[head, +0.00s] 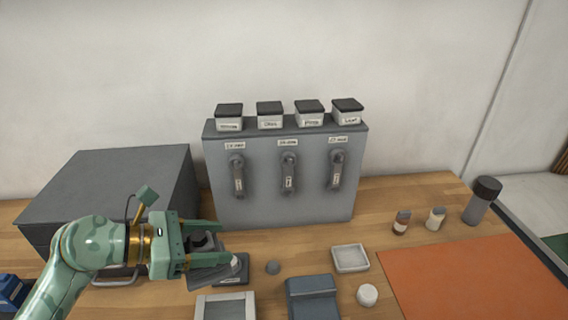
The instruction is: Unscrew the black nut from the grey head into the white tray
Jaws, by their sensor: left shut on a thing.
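My left gripper (222,244) comes in from the left, with its two fingers either side of a small dark piece, which looks like the black nut (201,240). It is shut on that piece. The grey head (230,270) shows just below and right of the fingers, tilted on a dark base; the fingers hide part of it. I cannot tell whether the nut is still on the head's thread. The white tray (350,258) is shallow, looks empty and lies to the right on the table. My right gripper is not in view.
A blue-grey block (313,298), a pale-framed tray (225,307) and a white round jar (367,294) stand in front. A grey cabinet (255,195) with three handles stands behind; an orange mat (480,285) is right.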

